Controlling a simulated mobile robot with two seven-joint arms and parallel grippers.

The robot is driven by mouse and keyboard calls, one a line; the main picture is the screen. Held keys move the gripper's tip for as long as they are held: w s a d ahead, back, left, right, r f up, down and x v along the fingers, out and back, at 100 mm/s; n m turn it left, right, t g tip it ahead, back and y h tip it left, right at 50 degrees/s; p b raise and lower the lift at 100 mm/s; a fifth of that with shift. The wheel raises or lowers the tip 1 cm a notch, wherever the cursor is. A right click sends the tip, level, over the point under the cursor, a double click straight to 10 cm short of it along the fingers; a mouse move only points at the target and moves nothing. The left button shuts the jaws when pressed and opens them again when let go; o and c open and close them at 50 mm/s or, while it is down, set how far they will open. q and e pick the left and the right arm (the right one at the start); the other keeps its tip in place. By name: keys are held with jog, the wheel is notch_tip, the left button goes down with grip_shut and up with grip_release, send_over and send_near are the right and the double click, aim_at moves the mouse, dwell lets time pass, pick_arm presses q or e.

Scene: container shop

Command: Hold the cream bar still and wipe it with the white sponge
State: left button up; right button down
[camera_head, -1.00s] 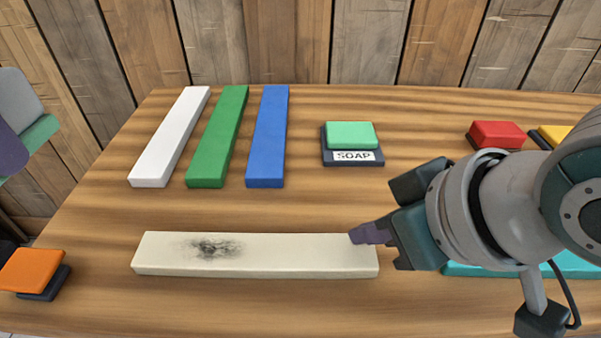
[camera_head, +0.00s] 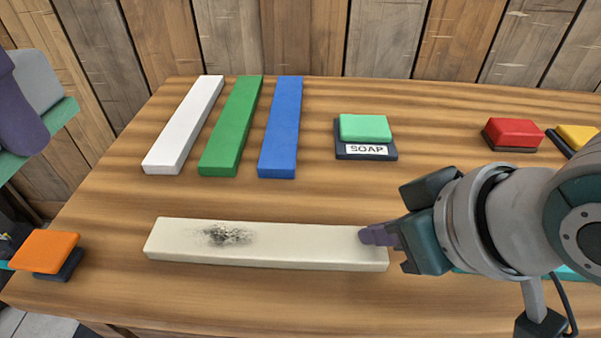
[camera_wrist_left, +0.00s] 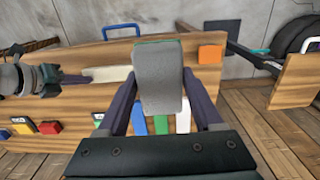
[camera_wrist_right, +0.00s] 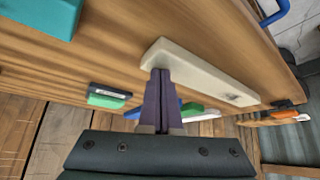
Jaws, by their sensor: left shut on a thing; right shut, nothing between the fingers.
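The cream bar (camera_head: 290,246) lies flat along the near part of the table, with a dark smudge (camera_head: 226,236) on the left half of its top. My right gripper (camera_head: 370,236) is shut and empty, its fingertips at the top of the bar's right end. The right wrist view shows the closed fingertips (camera_wrist_right: 160,76) at the end of the bar (camera_wrist_right: 200,73); I cannot tell if they press on it. My left gripper (camera_wrist_left: 160,80) is shut on the white sponge, which looks light grey with a green layer (camera_head: 38,84). It is off the table's left side, apart from the bar.
White (camera_head: 184,125), green (camera_head: 231,125) and blue (camera_head: 281,127) bars lie behind the cream bar. A green soap block (camera_head: 365,127) sits on a labelled holder. Red (camera_head: 513,133) and yellow (camera_head: 577,137) blocks are at the right, an orange block (camera_head: 45,251) at the left edge.

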aim_at(186, 235)
dwell(0.8)
pick_arm(q)
jog(key=shift+w+d+f, duration=1.45)
jog(key=shift+d+f, duration=0.25)
jog(key=shift+f, duration=1.3)
jog(key=shift+w+d+f, duration=1.45)
jog(key=shift+d+f, duration=0.25)
jog(key=shift+f, duration=1.25)
jog(key=shift+w+d+f, duration=1.45)
jog(key=shift+d+f, duration=0.25)
jog(key=shift+f, duration=1.3)
jog(key=shift+f, duration=1)
jog(key=shift+a+r, duration=0.1)
jog(key=shift+a, duration=3.95)
